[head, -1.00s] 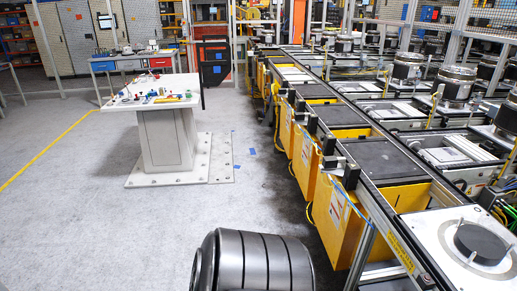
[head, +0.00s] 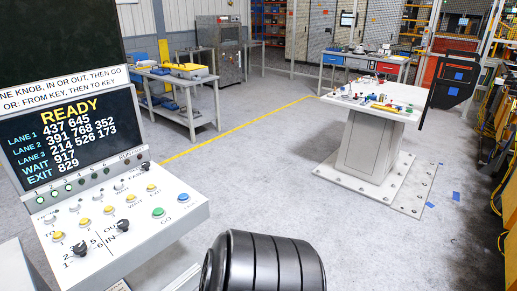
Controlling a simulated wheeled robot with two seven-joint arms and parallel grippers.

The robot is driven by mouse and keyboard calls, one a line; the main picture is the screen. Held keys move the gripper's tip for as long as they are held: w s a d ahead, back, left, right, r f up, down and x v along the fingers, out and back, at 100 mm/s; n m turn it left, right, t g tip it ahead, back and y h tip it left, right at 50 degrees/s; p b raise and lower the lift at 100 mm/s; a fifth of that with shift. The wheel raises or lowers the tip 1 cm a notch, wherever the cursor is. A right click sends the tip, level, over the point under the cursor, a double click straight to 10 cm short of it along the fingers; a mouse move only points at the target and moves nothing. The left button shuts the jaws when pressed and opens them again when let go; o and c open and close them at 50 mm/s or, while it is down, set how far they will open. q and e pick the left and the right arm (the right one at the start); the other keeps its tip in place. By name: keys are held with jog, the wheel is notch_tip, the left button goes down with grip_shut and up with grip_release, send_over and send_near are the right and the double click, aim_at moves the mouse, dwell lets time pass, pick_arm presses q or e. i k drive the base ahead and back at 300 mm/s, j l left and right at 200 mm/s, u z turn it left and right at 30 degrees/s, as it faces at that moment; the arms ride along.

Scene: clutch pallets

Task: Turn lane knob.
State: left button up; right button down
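A white sloped control panel (head: 150,215) stands at the left. A black knob (head: 80,249) with small numbers around it sits low on its face; it looks like the lane knob, and I cannot tell which number it points to. A second black knob (head: 123,226) beside it is marked OUT and IN. Yellow and white buttons, a green GO button (head: 158,212) and a blue button (head: 184,197) are on the same face. The screen (head: 62,135) above reads READY, with numbers for lanes 1 to 3, WAIT 917 and EXIT 829. Neither gripper is in view.
A white pedestal table (head: 375,115) with small parts stands at the right on a bolted floor plate. A grey workbench (head: 185,90) is behind the panel. Yellow conveyor frames (head: 510,150) line the right edge. The grey floor between is open.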

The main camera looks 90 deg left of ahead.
aim_at(81, 248)
jog(key=l+u, duration=0.1)
jog(key=u, duration=3.9)
